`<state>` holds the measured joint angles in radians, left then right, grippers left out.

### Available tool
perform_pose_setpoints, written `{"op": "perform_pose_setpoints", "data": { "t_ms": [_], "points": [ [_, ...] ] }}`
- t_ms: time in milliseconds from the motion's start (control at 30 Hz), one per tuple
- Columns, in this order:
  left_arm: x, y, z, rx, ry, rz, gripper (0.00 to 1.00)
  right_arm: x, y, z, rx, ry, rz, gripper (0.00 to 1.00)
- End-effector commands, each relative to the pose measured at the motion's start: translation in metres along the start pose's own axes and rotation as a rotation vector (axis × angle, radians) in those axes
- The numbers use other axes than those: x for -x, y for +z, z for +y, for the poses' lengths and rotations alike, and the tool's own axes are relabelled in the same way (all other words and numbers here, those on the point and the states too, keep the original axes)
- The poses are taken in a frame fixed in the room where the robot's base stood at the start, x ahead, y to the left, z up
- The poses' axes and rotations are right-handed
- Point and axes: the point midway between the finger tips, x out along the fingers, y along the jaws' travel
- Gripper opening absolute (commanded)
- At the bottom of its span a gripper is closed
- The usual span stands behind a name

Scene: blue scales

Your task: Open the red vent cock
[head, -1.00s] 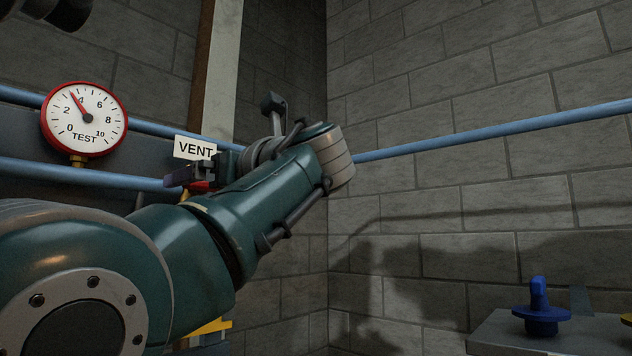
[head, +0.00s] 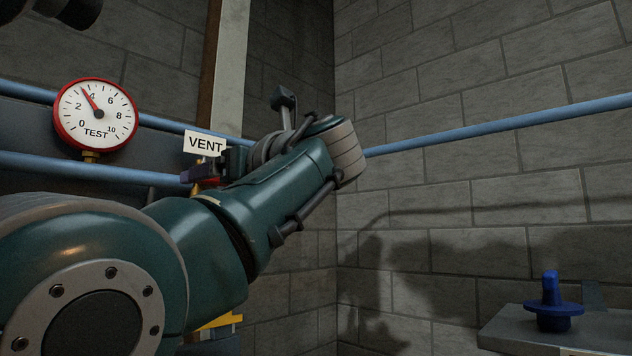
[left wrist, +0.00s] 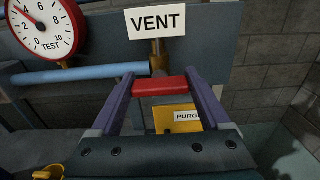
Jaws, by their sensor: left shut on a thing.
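The red vent cock (left wrist: 160,86) shows in the left wrist view as a red bar lying crosswise below the white VENT sign (left wrist: 156,22), in front of a brass stem. My left gripper (left wrist: 159,88) is shut on it, one finger at each end of the bar. In the head view my left gripper (head: 206,173) is just below the VENT sign (head: 205,144), and my forearm and wrist hide most of the cock. My right gripper is not in view.
A red-rimmed TEST gauge (head: 96,114) hangs left of the sign, its needle just under 4. Blue pipes (head: 500,135) run along the walls. A yellow PURGE plate (left wrist: 178,118) sits below the cock. A blue knob (head: 553,308) stands on a ledge at right.

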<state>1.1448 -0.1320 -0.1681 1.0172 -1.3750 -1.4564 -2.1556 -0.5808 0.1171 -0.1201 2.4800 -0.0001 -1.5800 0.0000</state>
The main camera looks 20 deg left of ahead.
Motion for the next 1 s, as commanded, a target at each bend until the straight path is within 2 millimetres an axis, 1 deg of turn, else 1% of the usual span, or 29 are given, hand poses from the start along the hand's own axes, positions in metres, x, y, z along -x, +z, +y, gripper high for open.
{"op": "perform_pose_setpoints", "data": {
  "t_ms": [167, 367, 1000],
  "points": [
    [0.000, -0.001, 0.001, 0.054, 0.003, -0.001, 0.24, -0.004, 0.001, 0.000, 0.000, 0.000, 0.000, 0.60],
    [0.000, -0.001, 0.001, 0.185, 0.004, -0.002, 0.24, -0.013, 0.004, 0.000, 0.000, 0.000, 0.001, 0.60],
    [0.001, -0.002, 0.003, 0.786, 0.002, -0.004, 0.24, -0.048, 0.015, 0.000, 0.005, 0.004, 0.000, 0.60]
  ]
}}
